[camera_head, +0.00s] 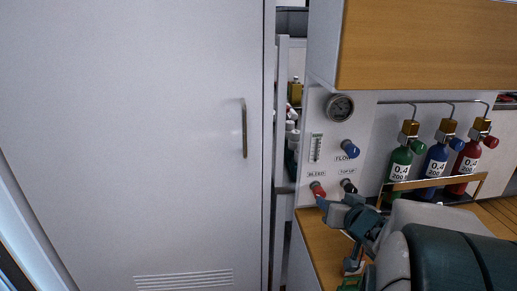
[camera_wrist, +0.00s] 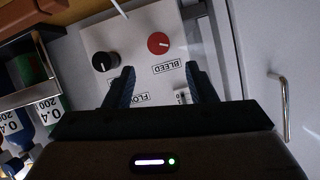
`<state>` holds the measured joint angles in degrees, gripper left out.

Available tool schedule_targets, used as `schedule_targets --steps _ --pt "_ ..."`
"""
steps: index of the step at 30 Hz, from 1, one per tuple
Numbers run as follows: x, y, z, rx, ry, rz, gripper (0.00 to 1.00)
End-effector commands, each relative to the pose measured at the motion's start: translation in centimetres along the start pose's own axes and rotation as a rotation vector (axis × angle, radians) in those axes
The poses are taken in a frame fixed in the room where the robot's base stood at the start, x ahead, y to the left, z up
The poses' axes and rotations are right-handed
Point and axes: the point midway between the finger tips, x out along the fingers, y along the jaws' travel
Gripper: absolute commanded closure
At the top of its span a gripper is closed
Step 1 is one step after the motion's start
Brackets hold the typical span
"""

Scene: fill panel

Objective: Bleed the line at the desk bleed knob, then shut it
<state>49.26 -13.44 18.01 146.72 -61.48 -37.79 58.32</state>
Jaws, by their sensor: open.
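The red bleed knob (camera_head: 317,189) sits low on the white panel (camera_head: 317,171), under the BLEED label. It also shows in the wrist view (camera_wrist: 158,43), with a pale pointer line on its face. The black TOP UP knob (camera_head: 348,186) is to its right, and it shows in the wrist view too (camera_wrist: 105,61). The blue FLOW knob (camera_head: 350,149) is above them. My gripper (camera_head: 326,205) is close to the bleed knob in the head view. In the wrist view my gripper (camera_wrist: 161,80) is open and empty, its fingers apart below the red knob; contact cannot be told.
A round gauge (camera_head: 340,107) and a small level scale (camera_head: 316,148) are on the panel. Green (camera_head: 397,170), blue (camera_head: 434,165) and red (camera_head: 466,166) bottles stand behind a rail at right. A wooden cabinet (camera_head: 430,45) overhangs. A large white door (camera_head: 130,130) fills the left.

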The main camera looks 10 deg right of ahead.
Motion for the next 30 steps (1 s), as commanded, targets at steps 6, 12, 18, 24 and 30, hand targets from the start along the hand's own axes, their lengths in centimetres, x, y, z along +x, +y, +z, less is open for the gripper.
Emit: schedule_targets --steps 6,12,18,24,30 --pt "3.5 0.2 0.5 0.003 0.0 0.002 0.49" --pt "7.0 0.3 0.5 0.004 0.002 0.004 0.49" --pt "8.8 0.3 0.2 0.003 0.001 0.005 0.49" --pt "9.0 0.2 0.0 0.002 0.001 0.005 0.49" --pt "9.0 0.2 0.0 0.002 0.001 0.005 0.66"
